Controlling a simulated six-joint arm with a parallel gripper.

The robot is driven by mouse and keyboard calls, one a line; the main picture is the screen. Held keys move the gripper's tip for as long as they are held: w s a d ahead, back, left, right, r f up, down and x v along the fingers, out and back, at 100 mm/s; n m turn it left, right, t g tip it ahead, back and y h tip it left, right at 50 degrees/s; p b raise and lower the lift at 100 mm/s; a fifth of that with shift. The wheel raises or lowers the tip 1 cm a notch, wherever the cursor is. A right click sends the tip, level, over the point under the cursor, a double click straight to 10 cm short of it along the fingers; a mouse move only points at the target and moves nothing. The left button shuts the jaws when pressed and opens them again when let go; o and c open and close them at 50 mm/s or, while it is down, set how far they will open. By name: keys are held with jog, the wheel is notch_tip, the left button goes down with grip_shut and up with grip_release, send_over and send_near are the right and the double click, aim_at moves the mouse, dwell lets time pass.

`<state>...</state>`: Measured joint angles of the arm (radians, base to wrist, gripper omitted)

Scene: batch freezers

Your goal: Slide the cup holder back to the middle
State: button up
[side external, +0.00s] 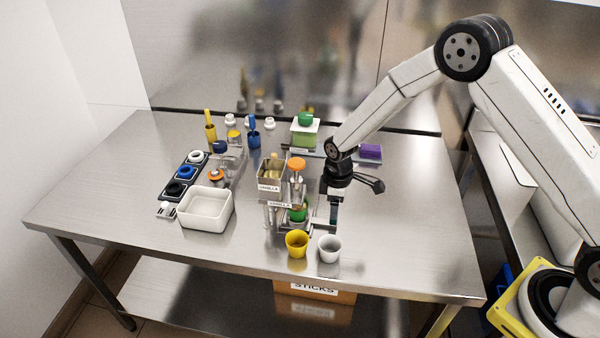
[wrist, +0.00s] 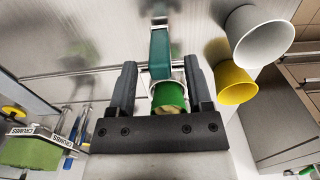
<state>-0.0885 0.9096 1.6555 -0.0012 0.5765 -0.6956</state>
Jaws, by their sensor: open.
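My gripper (side external: 334,208) points down at the front middle of the table, right of the dispenser stand. In the wrist view its two dark fingers (wrist: 160,68) are apart. A teal upright piece (wrist: 160,48), which looks like the handle of the cup holder, shows in the gap beyond the fingertips; I cannot tell whether they touch it. A green cup-like thing (wrist: 170,97) with a pale rim shows between the fingers. In the side view a green piece (side external: 297,213) sits low in the stand, left of my gripper. The holder's slide is mostly hidden.
A purple block (side external: 371,152) is behind right. The right tabletop is clear.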

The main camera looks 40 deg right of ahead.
jog(key=shift+f, duration=1.4)
grip_shut()
dwell(0.5)
